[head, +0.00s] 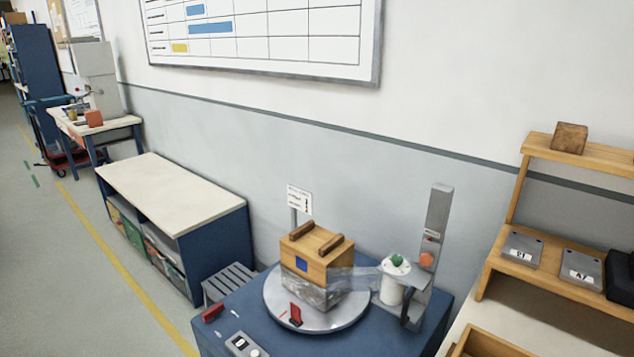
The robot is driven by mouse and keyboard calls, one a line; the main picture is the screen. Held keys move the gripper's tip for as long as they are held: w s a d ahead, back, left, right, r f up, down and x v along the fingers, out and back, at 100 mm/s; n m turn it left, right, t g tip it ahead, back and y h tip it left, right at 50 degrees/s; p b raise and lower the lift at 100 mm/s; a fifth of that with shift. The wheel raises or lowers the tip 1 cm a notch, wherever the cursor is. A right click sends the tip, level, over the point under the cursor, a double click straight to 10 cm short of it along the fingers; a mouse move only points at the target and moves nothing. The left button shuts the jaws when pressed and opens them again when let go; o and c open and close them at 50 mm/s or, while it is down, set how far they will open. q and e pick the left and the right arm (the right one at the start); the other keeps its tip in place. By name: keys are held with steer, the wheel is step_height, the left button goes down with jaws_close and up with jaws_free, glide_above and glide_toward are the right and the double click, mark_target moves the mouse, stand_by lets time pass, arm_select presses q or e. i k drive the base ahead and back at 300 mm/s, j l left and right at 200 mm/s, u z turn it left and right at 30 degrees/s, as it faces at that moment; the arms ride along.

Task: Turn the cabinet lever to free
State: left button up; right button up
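A blue cabinet (245,308) stands at the lower middle with a round grey turntable (347,322) on top. A small red lever-like part (295,314) is at the turntable's front edge. The film stretches right to a white roll (391,290) with a green knob. Neither of my grippers is in view.
A grey post (439,222) with an orange button stands behind the roll. A grey control box (245,345) sits at the cabinet's front. A grey slatted stool (228,283) and a low white-topped shelf (175,183) are left. A wooden shelf bench (500,238) is right. Open floor lies far left.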

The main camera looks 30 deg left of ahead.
mark_target(208, 316)
steer(key=u, duration=1.65)
